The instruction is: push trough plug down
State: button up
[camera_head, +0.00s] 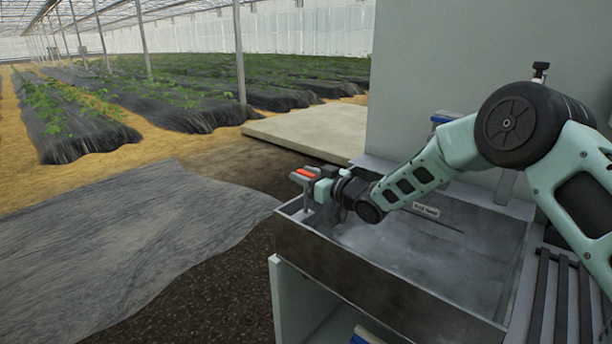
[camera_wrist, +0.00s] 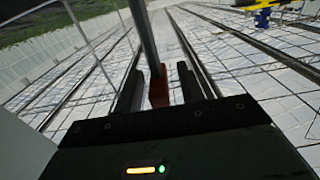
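The metal trough (camera_head: 370,285) is an open, shallow basin at the lower right of the head view. At its far left corner an orange-red piece (camera_head: 305,173) shows on a grey upright part, which I take to be the trough plug's handle. My gripper (camera_head: 316,184) is right beside it, and its fingers are hard to make out there. In the wrist view my gripper (camera_wrist: 160,90) has its two dark fingers apart. A red piece (camera_wrist: 158,90) with a grey rod (camera_wrist: 143,40) lies between them, with a gap on each side. The plug's lower end is hidden.
A slatted dark rack (camera_head: 562,300) stands right of the trough. A tall grey panel (camera_head: 425,80) rises behind it. A small label (camera_head: 426,210) is on the trough's back side. A grey ground sheet (camera_head: 130,245) lies to the left.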

grip_shut()
jog(key=b, duration=0.4)
send_over(306, 213)
jog(key=f, duration=0.5)
jog(key=shift+w, duration=0.35)
jog(key=shift+r+p, duration=0.1)
jog(key=shift+p, duration=0.25)
grip_release()
jog(key=b+v, duration=0.1)
jog(key=v, duration=1.6)
jog(key=shift+s, duration=0.2)
jog(key=shift+d, duration=0.2)
